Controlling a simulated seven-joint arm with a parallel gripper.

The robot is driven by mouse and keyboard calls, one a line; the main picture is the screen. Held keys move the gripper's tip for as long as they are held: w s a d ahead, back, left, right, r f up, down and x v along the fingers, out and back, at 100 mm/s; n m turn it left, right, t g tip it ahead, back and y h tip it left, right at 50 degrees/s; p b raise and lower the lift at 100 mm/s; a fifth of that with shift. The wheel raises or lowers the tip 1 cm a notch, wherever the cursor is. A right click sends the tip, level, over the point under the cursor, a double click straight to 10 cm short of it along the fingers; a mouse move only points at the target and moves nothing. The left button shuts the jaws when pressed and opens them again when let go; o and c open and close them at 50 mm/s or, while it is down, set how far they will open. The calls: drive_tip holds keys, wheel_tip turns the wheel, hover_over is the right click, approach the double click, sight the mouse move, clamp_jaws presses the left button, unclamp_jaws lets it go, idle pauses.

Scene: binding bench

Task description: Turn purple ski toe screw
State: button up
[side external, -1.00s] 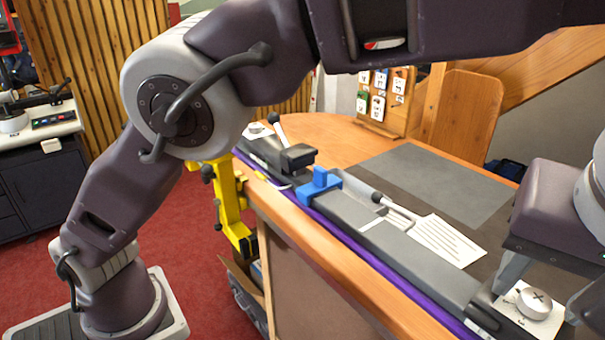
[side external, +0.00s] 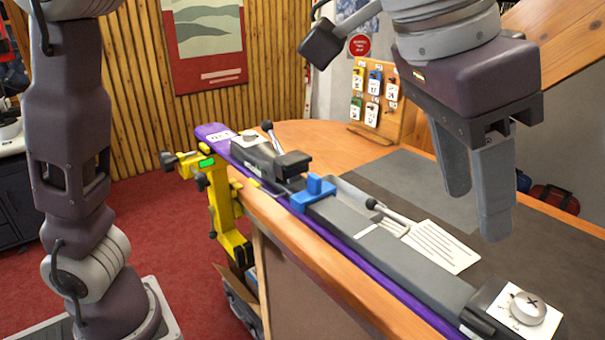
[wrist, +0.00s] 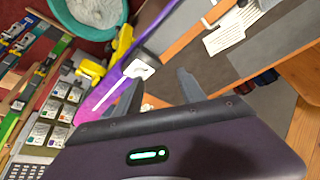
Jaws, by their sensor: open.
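The purple ski (side external: 373,290) lies along the bench edge with a grey binding on it. A round pale screw knob with a dark cross (side external: 528,307) sits on a white dial plate (side external: 491,309) at the ski's near end, bottom right. My gripper (side external: 477,216) is open and empty, fingers pointing down, above and behind that knob and apart from it. In the wrist view my gripper (wrist: 160,78) shows both fingers apart with nothing between; the ski (wrist: 113,75) passes beyond them. I cannot identify the near knob in the wrist view.
A blue clamp (side external: 314,192) and black lever (side external: 271,137) stand up from the binding. A yellow vise (side external: 226,205) holds the bench's left edge. A white card (side external: 441,246) lies on the dark mat (side external: 490,240). A tag board (side external: 377,100) stands behind.

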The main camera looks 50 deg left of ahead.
drive_tip(key=s+a+f+n, duration=0.1)
drive_tip(key=s+a+f, duration=0.1)
drive_tip(key=a, duration=0.5)
drive_tip(key=s+a+f+n+t+y, duration=0.1)
drive_tip(key=s+a+f+n, duration=0.1)
drive_tip(key=s+a, duration=0.3)
drive_tip(key=s+a+f+n, duration=0.2)
drive_tip(key=s+a, duration=0.1)
drive_tip(key=a, duration=0.8)
drive_tip(key=shift+s+a+f+t+y, duration=0.25)
drive_tip(key=shift+t+y, duration=0.05)
drive_tip(key=shift+y, duration=0.1)
drive_tip(key=s+a+f+n, duration=0.1)
drive_tip(key=s+a+f, duration=0.2)
drive_tip(key=s+f, duration=0.2)
drive_tip(key=shift+n+y, duration=0.4)
